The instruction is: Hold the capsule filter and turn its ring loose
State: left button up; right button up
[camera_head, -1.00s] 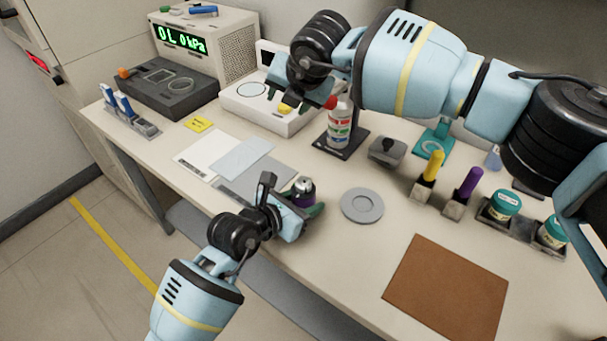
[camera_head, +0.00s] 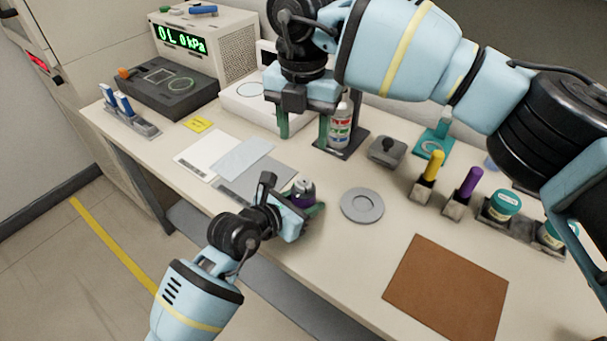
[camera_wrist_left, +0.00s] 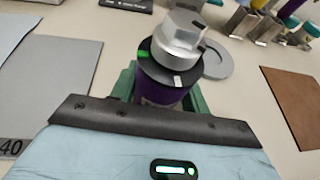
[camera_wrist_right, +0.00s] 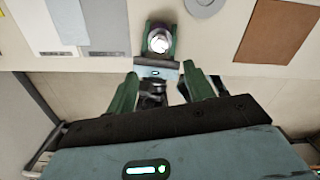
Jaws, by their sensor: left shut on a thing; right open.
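The capsule filter (camera_head: 303,187) stands upright near the table's front edge. In the left wrist view it has a purple body (camera_wrist_left: 160,94), a black ring (camera_wrist_left: 152,68) with a green and a white mark, and a silver stepped top (camera_wrist_left: 180,36). My left gripper (camera_head: 306,206) is shut on its purple body, below the ring. My right gripper (camera_head: 303,130) is open and empty, pointing down, above and behind the filter in the head view. The right wrist view shows the filter's silver top (camera_wrist_right: 159,42) ahead, beyond the open fingers.
A grey round dish (camera_head: 362,206) lies right of the filter, and a brown mat (camera_head: 446,287) farther right. A spray-like bottle (camera_head: 340,128) stands on a dark stand close to my right gripper. White and grey sheets (camera_head: 243,160) lie to the left.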

aim_at(303, 179)
notch_tip(303, 179, down, 12)
jog(key=shift+r, duration=0.2)
jog(key=shift+c, duration=0.4)
jog(key=c, duration=0.9)
jog(key=shift+n, duration=0.3)
